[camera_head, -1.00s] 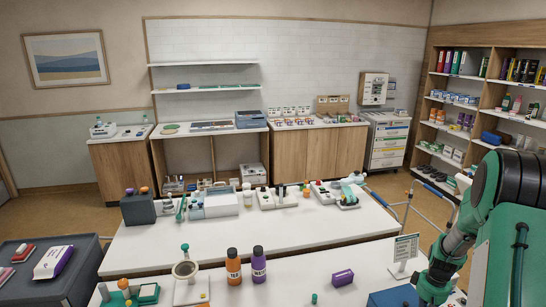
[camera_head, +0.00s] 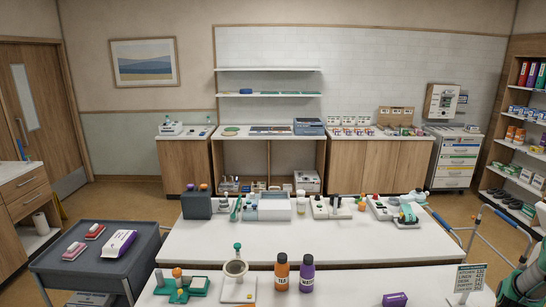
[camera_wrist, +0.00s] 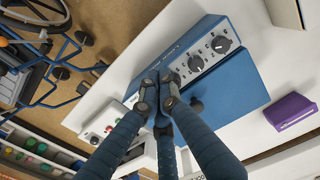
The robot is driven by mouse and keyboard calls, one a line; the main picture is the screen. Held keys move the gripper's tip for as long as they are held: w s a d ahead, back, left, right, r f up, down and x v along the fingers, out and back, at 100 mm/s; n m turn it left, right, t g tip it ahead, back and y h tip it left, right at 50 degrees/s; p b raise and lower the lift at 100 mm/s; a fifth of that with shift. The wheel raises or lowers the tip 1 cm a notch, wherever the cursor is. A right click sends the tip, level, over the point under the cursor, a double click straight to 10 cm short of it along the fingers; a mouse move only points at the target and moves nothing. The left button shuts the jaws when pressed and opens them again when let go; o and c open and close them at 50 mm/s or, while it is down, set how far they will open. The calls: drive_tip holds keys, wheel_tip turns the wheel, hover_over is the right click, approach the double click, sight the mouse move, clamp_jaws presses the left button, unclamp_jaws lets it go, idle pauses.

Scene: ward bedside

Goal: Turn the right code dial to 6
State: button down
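A blue box (camera_wrist: 205,95) lies under my gripper in the wrist view. A further dial may sit partly hidden by the fingertips. The dial readings are too small to tell, and I cannot tell which dial is the right one. My gripper (camera_wrist: 158,92) has its fingertips drawn close together, with nothing seen between them, over the panel's lower left part; contact is unclear. The box is out of the head view.
A purple box (camera_wrist: 291,111) lies right of the blue box, also seen in the head view (camera_head: 395,300). A sign stand (camera_head: 470,279) is at the head view's right. Orange (camera_head: 281,272) and purple bottles (camera_head: 307,273) stand on the front table (camera_head: 345,287). Blue tubing (camera_wrist: 62,62) is at upper left.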

drive_tip(key=shift+a, duration=0.35)
idle(0.3)
drive_tip(key=shift+a+p, duration=0.25)
drive_tip(key=shift+p, duration=0.15)
drive_tip(key=shift+r, duration=0.1)
drive_tip(key=shift+w+a, duration=0.2)
drive_tip(key=shift+w+d+r, duration=0.1)
drive_tip(key=shift+r, duration=0.05)
drive_tip(key=shift+s, duration=0.3)
drive_tip(key=shift+s+a, duration=0.2)
drive_tip(key=shift+a, duration=0.1)
idle(0.4)
drive_tip(key=shift+p, duration=0.35)
drive_tip(key=shift+s+r+p, duration=0.1)
drive_tip(key=shift+r+p, duration=1.45)
drive_tip(key=shift+r, duration=1.25)
